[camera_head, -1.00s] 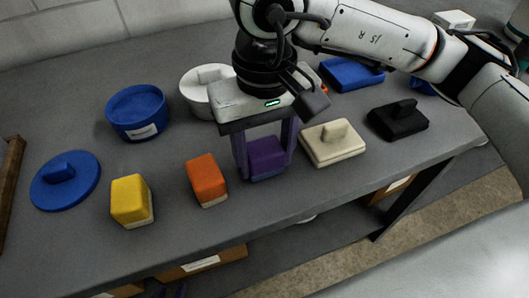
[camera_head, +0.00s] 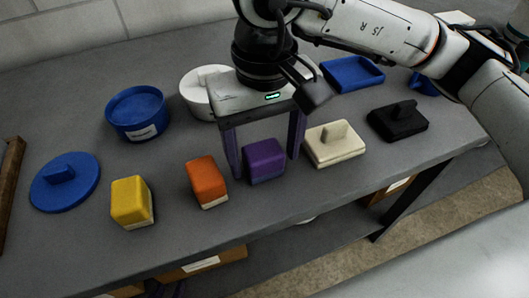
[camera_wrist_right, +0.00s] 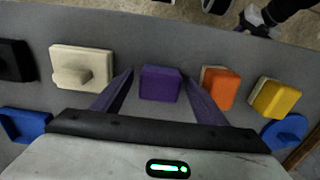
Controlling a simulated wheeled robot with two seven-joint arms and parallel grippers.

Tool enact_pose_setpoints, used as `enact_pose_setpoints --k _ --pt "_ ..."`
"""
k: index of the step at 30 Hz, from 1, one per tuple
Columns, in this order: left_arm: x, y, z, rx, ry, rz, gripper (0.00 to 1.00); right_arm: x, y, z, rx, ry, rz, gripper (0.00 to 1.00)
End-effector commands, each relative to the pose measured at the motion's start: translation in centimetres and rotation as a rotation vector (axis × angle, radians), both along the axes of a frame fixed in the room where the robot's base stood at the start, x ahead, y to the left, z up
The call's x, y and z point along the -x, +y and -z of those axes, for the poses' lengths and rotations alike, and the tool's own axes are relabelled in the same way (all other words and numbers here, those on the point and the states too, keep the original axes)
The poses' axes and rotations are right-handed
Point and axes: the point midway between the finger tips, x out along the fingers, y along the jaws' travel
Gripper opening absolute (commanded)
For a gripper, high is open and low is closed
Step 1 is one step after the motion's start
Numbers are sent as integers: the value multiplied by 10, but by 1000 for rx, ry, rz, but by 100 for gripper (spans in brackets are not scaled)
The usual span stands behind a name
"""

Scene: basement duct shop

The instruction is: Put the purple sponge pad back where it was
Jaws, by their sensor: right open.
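The purple sponge pad (camera_head: 264,162) sits on the grey table between an orange block and a cream block. My right gripper (camera_head: 264,166) is open, with one purple finger at each side of the pad. In the right wrist view the pad (camera_wrist_right: 160,83) lies between the spread fingers, with a gap on both sides. My left gripper (camera_head: 170,292) seems to show only as a dark and purple sliver at the bottom edge, so its jaws cannot be read.
An orange block (camera_head: 207,182) and a yellow block (camera_head: 131,202) stand left of the pad. A cream block with a handle (camera_head: 334,145) is close on its right, then a black one (camera_head: 398,121). Blue round pieces lie left; a blue tray (camera_head: 352,74) is behind.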

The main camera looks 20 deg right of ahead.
Motion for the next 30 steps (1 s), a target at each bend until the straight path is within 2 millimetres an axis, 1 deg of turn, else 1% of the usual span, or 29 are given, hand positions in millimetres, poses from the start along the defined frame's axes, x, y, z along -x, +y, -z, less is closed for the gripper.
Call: enact_pose_setpoints --k 1,6,9,13,18,30 --pt "0 0 1 0 1 0 31 -1 1 -11 -2 -6 -1 67" --pt "2 1 3 -2 7 -1 31 0 1 -50 -2 -5 -2 67" --pt "3 1 0 -1 8 -1 31 -1 0 -72 -1 -5 1 67" --pt "2 1 -3 0 5 -2 31 -1 0 -92 0 -4 1 67" --pt "2 2 -3 0 6 -4 31 0 0 -105 -1 -1 0 67" --pt "3 3 -2 -3 7 -4 31 0 0 -106 -1 0 -1 67"
